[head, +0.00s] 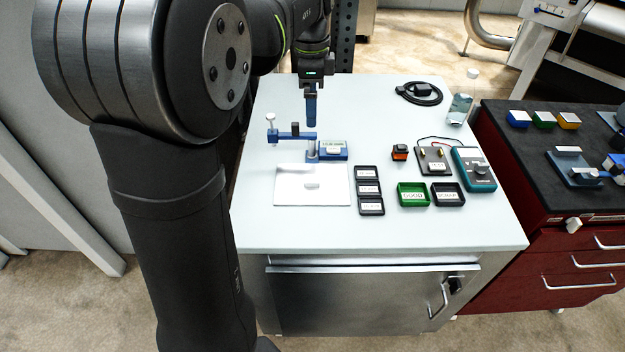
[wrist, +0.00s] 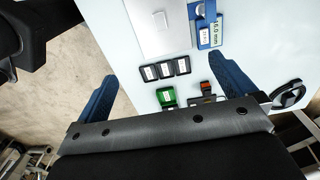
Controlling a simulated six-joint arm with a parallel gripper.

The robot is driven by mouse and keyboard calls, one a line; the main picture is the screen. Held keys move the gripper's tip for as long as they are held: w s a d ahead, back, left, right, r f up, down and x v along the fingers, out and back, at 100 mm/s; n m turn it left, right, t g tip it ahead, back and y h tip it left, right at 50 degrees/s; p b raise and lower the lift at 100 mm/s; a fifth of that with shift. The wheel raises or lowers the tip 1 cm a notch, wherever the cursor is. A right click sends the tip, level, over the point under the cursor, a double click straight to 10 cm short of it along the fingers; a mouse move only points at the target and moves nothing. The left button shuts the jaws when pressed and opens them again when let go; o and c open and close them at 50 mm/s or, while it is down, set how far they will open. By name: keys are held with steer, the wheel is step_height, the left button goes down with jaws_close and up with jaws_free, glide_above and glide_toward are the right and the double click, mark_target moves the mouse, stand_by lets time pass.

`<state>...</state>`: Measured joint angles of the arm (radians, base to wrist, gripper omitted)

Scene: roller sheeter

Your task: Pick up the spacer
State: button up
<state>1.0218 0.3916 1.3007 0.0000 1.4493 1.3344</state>
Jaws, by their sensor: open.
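No part is marked plainly as the spacer. A small pale piece (head: 312,184) on the white plate (head: 285,198) could be it or a label. This piece (wrist: 160,19) and the plate (wrist: 145,36) also show in the wrist view.
A green tray (head: 412,194), a black tray (head: 448,194), an orange-black item (head: 400,152) and a teal meter (head: 473,168) lie further right. A coiled black cable (head: 419,93) is at the back. The worktop's front is clear.

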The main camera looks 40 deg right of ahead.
steer(key=c, duration=0.8)
steer(key=shift+o, duration=0.2)
steer(key=n, duration=1.8)
glide_above(312, 178)
step_height(312, 178, down, 7)
steer(key=f, duration=1.1)
steer(key=shift+w+d+f, duration=0.1)
steer(key=shift+w+f, duration=0.15)
steer(key=shift+f, duration=0.05)
steer(key=shift+s+f, duration=0.15)
steer(key=shift+f, duration=2.45)
